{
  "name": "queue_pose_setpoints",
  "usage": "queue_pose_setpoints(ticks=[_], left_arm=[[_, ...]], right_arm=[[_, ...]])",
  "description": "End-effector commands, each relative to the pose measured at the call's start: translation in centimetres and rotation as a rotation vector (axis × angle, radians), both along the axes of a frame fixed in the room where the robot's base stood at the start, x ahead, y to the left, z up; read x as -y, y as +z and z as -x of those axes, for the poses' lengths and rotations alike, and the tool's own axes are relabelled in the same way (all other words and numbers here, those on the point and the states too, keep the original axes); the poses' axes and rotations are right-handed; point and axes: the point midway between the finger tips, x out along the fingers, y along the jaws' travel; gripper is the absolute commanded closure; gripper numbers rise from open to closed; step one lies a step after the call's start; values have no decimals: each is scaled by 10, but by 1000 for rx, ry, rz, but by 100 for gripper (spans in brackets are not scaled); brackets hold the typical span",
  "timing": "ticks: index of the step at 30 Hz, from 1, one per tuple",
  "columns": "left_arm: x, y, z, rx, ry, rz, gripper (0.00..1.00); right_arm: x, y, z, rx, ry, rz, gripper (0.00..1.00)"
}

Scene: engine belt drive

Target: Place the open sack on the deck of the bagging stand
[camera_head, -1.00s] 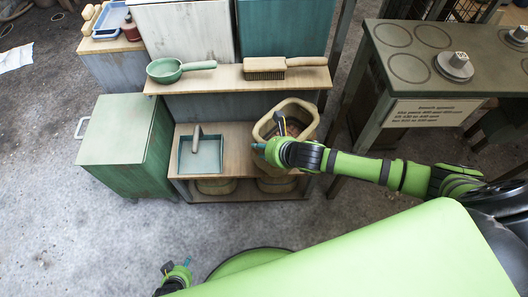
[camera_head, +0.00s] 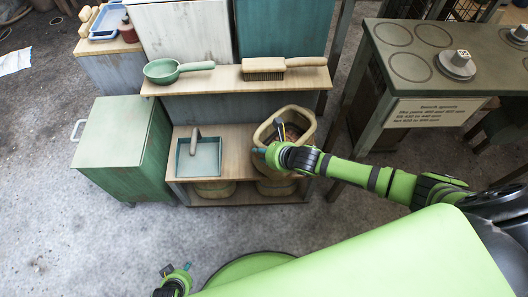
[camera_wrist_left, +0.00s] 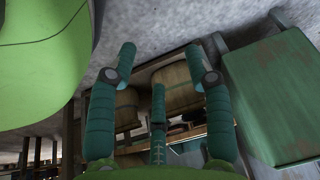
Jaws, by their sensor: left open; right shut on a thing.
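The open sack (camera_head: 304,135) is tan, upright, with its wide mouth facing up and dark reddish contents inside. It is at the right end of the wooden deck (camera_head: 238,148) of the bagging stand. I cannot tell whether its base touches the deck. My right gripper (camera_head: 270,152) is shut on the near side of the sack, and its fingers are partly hidden. My left gripper (camera_head: 178,271) is low at the front, away from the stand, open and empty. Its spread fingers also show in the left wrist view (camera_wrist_left: 160,68).
A dustpan (camera_head: 199,161) lies on the deck left of the sack. A scoop (camera_head: 165,71) and a brush (camera_head: 270,69) lie on the upper shelf. Other sacks (camera_head: 213,189) sit under the deck. A green cabinet (camera_head: 115,140) stands left, a bench (camera_head: 440,110) right.

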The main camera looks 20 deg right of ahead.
Motion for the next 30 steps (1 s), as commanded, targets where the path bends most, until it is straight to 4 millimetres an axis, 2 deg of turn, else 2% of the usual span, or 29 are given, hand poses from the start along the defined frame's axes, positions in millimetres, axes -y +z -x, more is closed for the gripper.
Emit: queue_pose_setpoints(ticks=[1, 2, 3, 12, 16, 24, 30], left_arm=[[0, 0, 0, 0, 1, 0, 49], [0, 0, 0, 0, 0, 0, 49], [0, 1, 0, 1, 0, 0, 49], [0, 1, 0, 1, 1, 1, 49], [0, 4, 0, 9, 0, 2, 49], [-6, 6, -3, 74, -16, 5, 49], [-8, 6, 10, 64, -17, 5, 49]], right_arm=[[0, -1, 0, 0, -1, 1, 61], [0, -1, 0, 0, -1, 1, 49], [0, -1, 0, -1, -1, 1, 45], [0, 0, 0, -1, -1, 1, 45], [4, 6, 4, -1, 0, 4, 45], [20, 46, 39, -2, 2, 5, 45], [32, 72, 63, -2, 1, 3, 45]])
